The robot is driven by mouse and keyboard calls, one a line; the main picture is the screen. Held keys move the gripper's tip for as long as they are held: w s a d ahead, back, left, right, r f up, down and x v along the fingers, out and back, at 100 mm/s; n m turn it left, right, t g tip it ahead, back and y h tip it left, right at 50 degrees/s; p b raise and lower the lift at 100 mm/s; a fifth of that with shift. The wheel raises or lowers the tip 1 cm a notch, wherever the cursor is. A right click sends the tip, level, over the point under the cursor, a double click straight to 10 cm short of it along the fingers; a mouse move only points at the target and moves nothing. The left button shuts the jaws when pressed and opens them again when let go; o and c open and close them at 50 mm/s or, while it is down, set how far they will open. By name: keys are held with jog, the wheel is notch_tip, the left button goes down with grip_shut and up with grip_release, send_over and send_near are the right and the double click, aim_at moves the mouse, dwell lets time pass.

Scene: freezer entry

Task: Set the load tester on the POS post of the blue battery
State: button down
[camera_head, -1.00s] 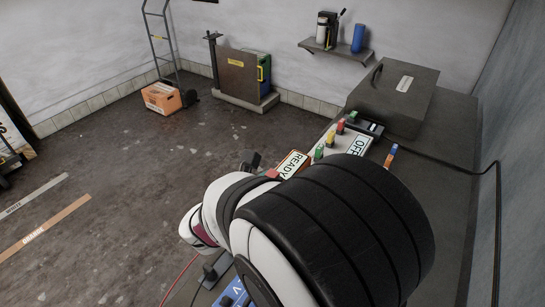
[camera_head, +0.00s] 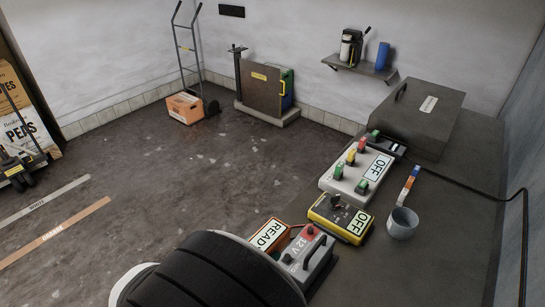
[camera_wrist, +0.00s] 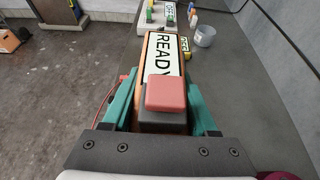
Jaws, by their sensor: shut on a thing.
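The load tester, an orange box with a white READY label, shows in the head view (camera_head: 268,236) and in the wrist view (camera_wrist: 165,60). My gripper (camera_wrist: 165,90) is shut on it, with teal fingers on either side of its dark rear part and red block. In the head view, my dark arm link fills the bottom and hides my gripper. The blue battery is not visible now. A grey 12 V battery (camera_head: 306,258) with a red and a black post stands just right of the tester. I cannot tell whether the tester touches anything.
A yellow meter (camera_head: 342,217) marked OFF, a white OFF panel (camera_head: 345,180) with coloured parts, a grey cup (camera_head: 402,223) and a dark case (camera_head: 419,115) stand along the bench (camera_head: 448,247). A black cable crosses the bench's right side.

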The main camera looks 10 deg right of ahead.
jog(key=s, duration=0.1)
jog(key=s+a, duration=0.1)
jog(key=s+a+f, duration=0.1)
jog(key=shift+s, duration=0.25)
jog(key=shift+f, duration=0.1)
jog(key=shift+f, duration=1.95)
jog(key=shift+f, duration=1.35)
jog(key=shift+c, duration=0.4)
grip_release()
jog(key=shift+d, duration=0.1)
